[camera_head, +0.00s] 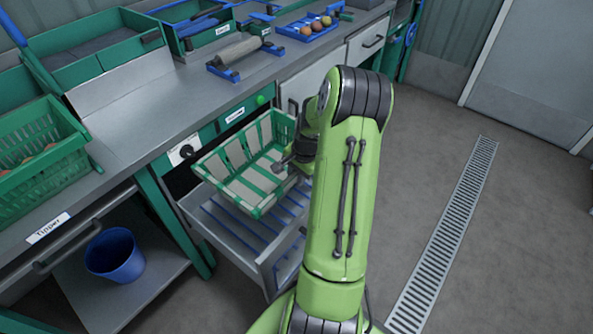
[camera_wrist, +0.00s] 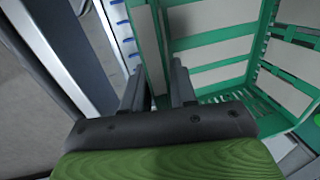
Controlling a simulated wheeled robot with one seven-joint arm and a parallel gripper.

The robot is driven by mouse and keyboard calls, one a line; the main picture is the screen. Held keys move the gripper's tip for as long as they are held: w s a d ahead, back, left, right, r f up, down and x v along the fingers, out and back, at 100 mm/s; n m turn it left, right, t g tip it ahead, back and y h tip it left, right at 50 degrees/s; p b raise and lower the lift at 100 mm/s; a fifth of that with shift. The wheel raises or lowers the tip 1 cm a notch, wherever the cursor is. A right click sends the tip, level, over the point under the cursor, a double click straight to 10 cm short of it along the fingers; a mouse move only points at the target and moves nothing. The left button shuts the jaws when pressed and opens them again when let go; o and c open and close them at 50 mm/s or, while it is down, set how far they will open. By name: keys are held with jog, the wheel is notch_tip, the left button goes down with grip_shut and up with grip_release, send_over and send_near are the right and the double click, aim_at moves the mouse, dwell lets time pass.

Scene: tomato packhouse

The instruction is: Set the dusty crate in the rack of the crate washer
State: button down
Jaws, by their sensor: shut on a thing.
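The dusty crate (camera_head: 231,190), green with dull beige panels on its walls and floor, is tilted in the head view, above the pulled-out rack (camera_head: 215,236) of the crate washer. The rack is a grey drawer with blue bars. My gripper (camera_head: 290,160) is shut on the crate's right wall; my arm partly hides this place. In the wrist view the two fingers (camera_wrist: 160,88) straddle the crate's green edge, and the crate's inside (camera_wrist: 215,65) looks empty. I cannot tell whether the crate's lower side touches the rack.
A washer dial (camera_head: 186,151) and green button (camera_head: 261,99) are on the front behind the crate. A green crate (camera_head: 45,185) stands on the bench at left, above a blue bucket (camera_head: 115,256). A floor drain (camera_head: 445,235) runs at right, with clear floor around it.

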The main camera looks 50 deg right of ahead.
jog(key=s+b+x, duration=0.3)
jog(key=b+x, duration=0.1)
jog(key=x, duration=1.2)
jog(key=shift+f, duration=0.3)
jog(key=shift+s+f, duration=0.1)
jog(key=shift+f, duration=0.4)
dwell(0.8)
jog(key=c, duration=0.8)
grip_release()
jog(key=shift+c, duration=1.7)
jog(key=w+p+v, duration=0.3)
jog(key=p+v, duration=0.7)
jog(key=v, duration=0.4)
jog(key=shift+r, duration=0.65)
